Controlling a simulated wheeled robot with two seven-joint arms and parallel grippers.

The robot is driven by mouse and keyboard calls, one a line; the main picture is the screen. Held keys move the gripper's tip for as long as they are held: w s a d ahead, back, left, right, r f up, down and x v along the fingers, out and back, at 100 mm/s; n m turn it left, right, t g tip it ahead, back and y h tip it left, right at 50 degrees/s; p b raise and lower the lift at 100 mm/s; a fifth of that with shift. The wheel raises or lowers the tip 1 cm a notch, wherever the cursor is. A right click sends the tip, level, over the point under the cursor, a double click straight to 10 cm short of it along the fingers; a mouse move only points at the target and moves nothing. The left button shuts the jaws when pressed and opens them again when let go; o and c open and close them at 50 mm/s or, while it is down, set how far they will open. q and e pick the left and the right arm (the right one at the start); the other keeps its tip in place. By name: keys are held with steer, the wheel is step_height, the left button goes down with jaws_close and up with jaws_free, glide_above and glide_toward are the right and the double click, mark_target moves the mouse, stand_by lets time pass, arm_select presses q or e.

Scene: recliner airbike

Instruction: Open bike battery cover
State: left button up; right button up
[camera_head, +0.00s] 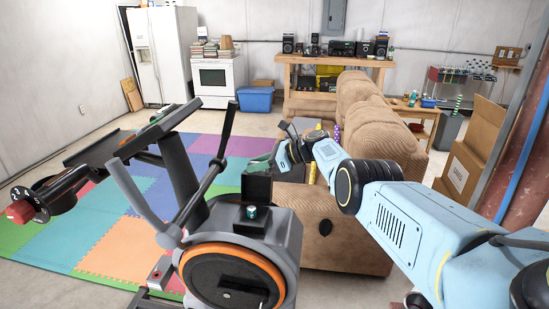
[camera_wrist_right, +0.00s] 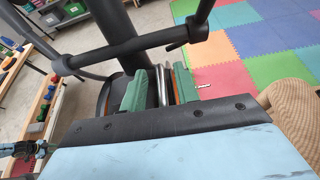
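The exercise bike (camera_head: 232,268) stands at front centre, with a round orange-rimmed housing and grey frame. A black box-like part (camera_head: 257,187) rises from its top, and a small teal-topped item (camera_head: 251,211) sits just below it. I cannot tell which part is the battery cover. My right gripper (camera_head: 262,163) is at the top of the black part, its green fingers partly hidden by it. In the right wrist view, its two green fingers (camera_wrist_right: 160,90) are apart, with silvery and dark parts showing between them. Contact is unclear. My left gripper does not show.
A brown recliner (camera_head: 340,225) stands right behind the bike, under my right arm. The bike's handlebars (camera_head: 222,150) rise left of the gripper. Coloured foam mats (camera_head: 115,250) cover the floor at left. Cardboard boxes (camera_head: 462,172) stand at right.

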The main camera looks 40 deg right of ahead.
steer(key=p+v, duration=0.6)
steer(key=v, duration=0.7)
